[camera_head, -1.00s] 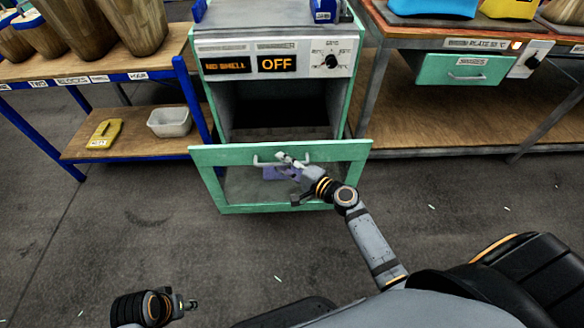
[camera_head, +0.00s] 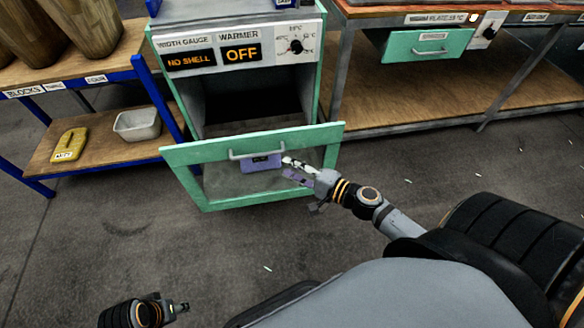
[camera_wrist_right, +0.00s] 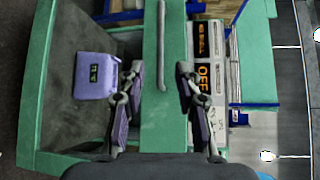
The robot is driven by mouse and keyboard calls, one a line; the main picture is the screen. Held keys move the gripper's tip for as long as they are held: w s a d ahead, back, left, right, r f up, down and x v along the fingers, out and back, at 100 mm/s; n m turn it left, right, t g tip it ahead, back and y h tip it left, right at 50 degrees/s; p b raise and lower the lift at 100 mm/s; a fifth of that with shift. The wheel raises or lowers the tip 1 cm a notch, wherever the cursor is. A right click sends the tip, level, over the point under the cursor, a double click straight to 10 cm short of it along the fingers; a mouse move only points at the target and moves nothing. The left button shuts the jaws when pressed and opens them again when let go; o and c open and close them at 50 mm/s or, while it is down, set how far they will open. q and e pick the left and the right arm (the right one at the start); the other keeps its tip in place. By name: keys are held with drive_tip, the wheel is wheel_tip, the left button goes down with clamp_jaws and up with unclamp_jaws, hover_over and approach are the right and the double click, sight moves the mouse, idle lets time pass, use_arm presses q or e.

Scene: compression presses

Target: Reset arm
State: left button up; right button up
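My right gripper (camera_head: 294,172) is near the right part of the front of the pulled-out green drawer (camera_head: 190,155) of the warmer cabinet. In the right wrist view its two fingers (camera_wrist_right: 158,105) are spread with nothing between them; the drawer's green front edge and the handle (camera_wrist_right: 161,50) show beyond the gap. A purple block with a dark label (camera_head: 261,163) is in the drawer, and it also shows in the right wrist view (camera_wrist_right: 97,76), apart from the fingers. My left gripper (camera_head: 181,307) is low at the bottom left, far from the cabinet; its fingers are too small to judge.
The cabinet panel reads NO SHELL (camera_head: 191,61) and OFF (camera_head: 241,53). A grey bin (camera_head: 137,125) and a yellow block (camera_head: 69,146) are on the left lower shelf. A workbench with a green drawer (camera_head: 429,45) stands at right.

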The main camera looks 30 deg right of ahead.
drive_tip(key=s+a+f+n+g+y, duration=0.1)
drive_tip(key=s+a+f+n+g, duration=0.7)
drive_tip(key=n, duration=0.4)
drive_tip(key=s+d+f+n+g+h+p, duration=0.2)
drive_tip(key=s+d+f+g+h+p, duration=0.3)
drive_tip(key=s+d+f+h+p, duration=0.55)
use_arm(q)
drive_tip(key=s+a+f+p, duration=0.3)
drive_tip(key=s+p, duration=0.5)
drive_tip(key=s+a+f+y+p, duration=0.1)
drive_tip(key=s+a+f+p, duration=0.1)
drive_tip(key=s+p, duration=0.7)
drive_tip(key=shift+s+a+f+g+p, duration=0.15)
drive_tip(key=shift+a+f+g+p, duration=0.15)
drive_tip(key=shift+a+f, duration=0.15)
use_arm(e)
drive_tip(key=s+d, duration=0.2)
drive_tip(key=s, duration=0.6)
drive_tip(key=s+d, duration=0.3)
drive_tip(key=s, duration=0.5)
drive_tip(key=shift+f, duration=0.35)
